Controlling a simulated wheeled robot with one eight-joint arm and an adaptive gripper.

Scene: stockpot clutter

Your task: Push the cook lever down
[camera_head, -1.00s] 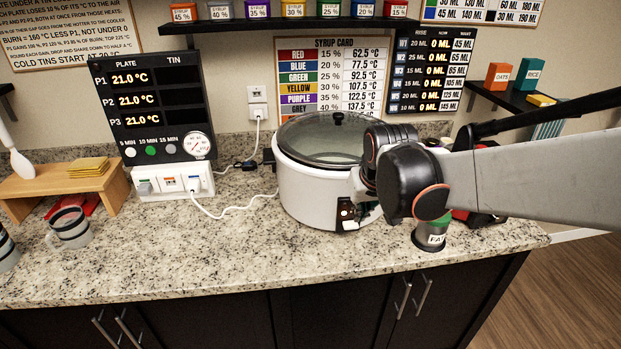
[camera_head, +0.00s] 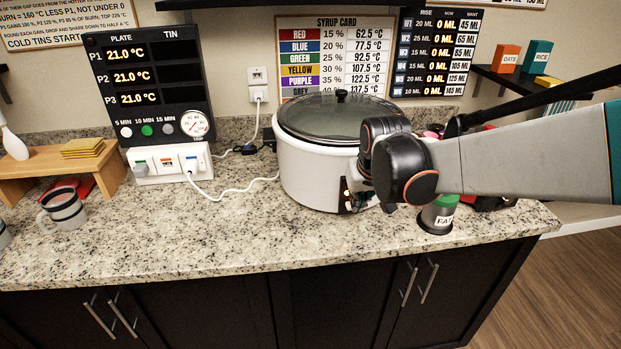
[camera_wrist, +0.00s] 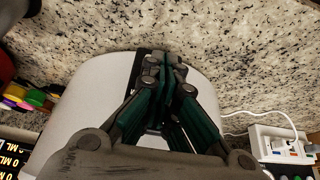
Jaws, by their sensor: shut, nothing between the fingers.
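The white cooker (camera_head: 309,170) with a dark-rimmed glass lid (camera_head: 335,118) stands on the granite counter. Its black front panel (camera_head: 346,199) shows small lit marks. The cook lever cannot be made out; my arm covers the area just right of the panel.
A green-topped jar (camera_head: 437,215) stands under my arm, right of the cooker. A white socket block (camera_head: 169,164) and cord lie to the left, below the plate display (camera_head: 148,85). A striped mug (camera_head: 64,208) is farther left. The counter's front middle is clear.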

